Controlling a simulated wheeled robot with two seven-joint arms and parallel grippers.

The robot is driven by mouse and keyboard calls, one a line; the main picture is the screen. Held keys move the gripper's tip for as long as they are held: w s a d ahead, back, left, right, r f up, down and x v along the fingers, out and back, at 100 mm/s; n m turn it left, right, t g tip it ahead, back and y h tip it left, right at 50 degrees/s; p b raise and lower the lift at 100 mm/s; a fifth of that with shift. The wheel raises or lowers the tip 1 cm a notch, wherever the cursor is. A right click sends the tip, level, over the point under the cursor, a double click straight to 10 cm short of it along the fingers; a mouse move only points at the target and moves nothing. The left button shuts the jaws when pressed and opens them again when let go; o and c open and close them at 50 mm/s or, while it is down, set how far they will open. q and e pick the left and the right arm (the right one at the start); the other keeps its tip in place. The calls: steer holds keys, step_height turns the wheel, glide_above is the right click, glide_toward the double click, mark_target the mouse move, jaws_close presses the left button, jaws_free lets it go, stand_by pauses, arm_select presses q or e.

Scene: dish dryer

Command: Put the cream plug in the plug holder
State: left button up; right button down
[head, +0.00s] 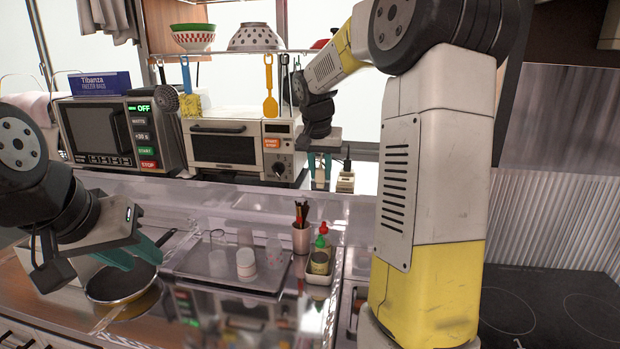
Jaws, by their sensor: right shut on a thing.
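My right gripper (320,181) reaches to the back, right of the toaster oven, with its teal fingers pointing down. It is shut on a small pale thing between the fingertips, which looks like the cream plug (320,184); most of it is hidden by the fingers. A small cream block with a dark upright part (346,182) stands just right of the fingers. I cannot tell whether it is the plug holder. My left gripper (138,259) is at the left, above a frying pan, with teal fingers pointing right; their gap is unclear.
A toaster oven (232,148) and a microwave (100,135) stand along the back. Utensils hang from a shelf (230,51) above. In front are a tray (190,266) with cups, a bottle caddy (319,274) and a frying pan (122,291). My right arm blocks the right centre.

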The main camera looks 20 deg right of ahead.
steer(key=w+d, duration=0.1)
steer(key=w, duration=0.4)
steer(key=w+d+f, duration=0.1)
steer(key=w+d, duration=0.1)
steer(key=w, duration=0.3)
steer(key=w+d, duration=0.2)
steer(key=w, duration=0.3)
steer(key=shift+w+f, duration=0.1)
steer(key=shift+f, duration=1.85)
steer(key=shift+f, duration=0.2)
steer(key=c, duration=1.2)
jaws_free()
steer(key=shift+o, duration=0.2)
